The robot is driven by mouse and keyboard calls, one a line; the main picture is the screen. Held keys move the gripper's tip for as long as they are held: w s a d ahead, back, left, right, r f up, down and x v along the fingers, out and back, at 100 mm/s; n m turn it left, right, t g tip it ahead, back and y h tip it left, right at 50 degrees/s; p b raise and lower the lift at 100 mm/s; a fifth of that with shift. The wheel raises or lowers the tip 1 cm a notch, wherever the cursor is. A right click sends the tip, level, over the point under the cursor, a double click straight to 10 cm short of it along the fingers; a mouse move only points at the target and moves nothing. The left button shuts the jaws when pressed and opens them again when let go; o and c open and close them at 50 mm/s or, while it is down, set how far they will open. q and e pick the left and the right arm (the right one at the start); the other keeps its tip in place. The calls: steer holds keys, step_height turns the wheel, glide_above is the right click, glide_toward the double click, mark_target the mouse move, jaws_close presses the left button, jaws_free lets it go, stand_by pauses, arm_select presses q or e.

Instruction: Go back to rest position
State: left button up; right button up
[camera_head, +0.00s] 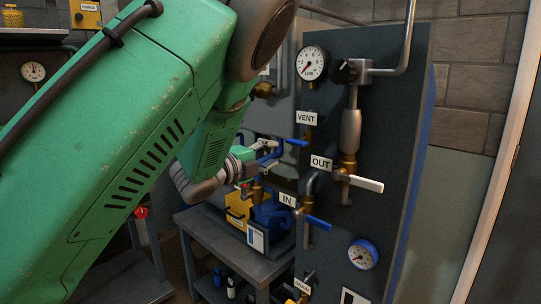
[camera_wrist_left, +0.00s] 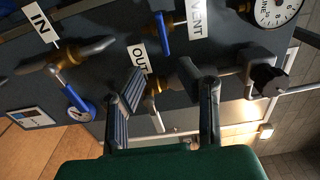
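My left arm (camera_head: 130,150) is green and fills the left of the head view. Its gripper (camera_head: 270,153) is beside the dark valve panel (camera_head: 385,120), close to the blue VENT handle (camera_head: 296,142). In the left wrist view the two ridged fingers (camera_wrist_left: 172,88) are spread apart with nothing clamped between them. The OUT label (camera_wrist_left: 138,57) and its brass valve (camera_wrist_left: 188,76) show beyond and between them. Whether a finger touches the panel parts cannot be told. My right gripper is in neither view.
The panel carries the white OUT handle (camera_head: 361,183), the blue IN handle (camera_head: 318,222), a LINE gauge (camera_head: 312,63) and a blue gauge (camera_head: 363,254). A grey cart (camera_head: 215,250) with a yellow box (camera_head: 238,208) stands left of it. A brick wall (camera_head: 475,75) is at right.

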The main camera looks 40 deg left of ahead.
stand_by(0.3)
arm_select(q)
steer(key=s+d+f+n+g+y, duration=0.1)
steer(key=s+d+f+n+g, duration=0.2)
steer(key=f, duration=0.7)
steer(key=s+d+f+n+g+y, duration=0.1)
steer(key=s+f+n+g, duration=0.3)
steer(key=f, duration=0.7)
steer(key=s+d+f+n+g+y, duration=0.15)
steer(key=s+f+n, duration=0.3)
steer(key=f, duration=0.55)
steer(key=s+d+f+n+g, duration=0.2)
steer(key=s+d+f+g, duration=0.1)
steer(key=s, duration=0.5)
steer(key=s+d+f+n+g+h, duration=0.1)
steer(key=s+d+f+n+g, duration=0.1)
steer(key=s+f, duration=0.4)
steer(key=s+d+f+n+g+h, duration=0.1)
steer(key=s+d+f+n+g, duration=0.2)
steer(key=s, duration=0.8)
steer(key=shift+d+f+g, duration=0.45)
steer(key=shift+d+f, duration=0.35)
steer(key=shift+d, duration=0.05)
steer(key=shift+w, duration=0.1)
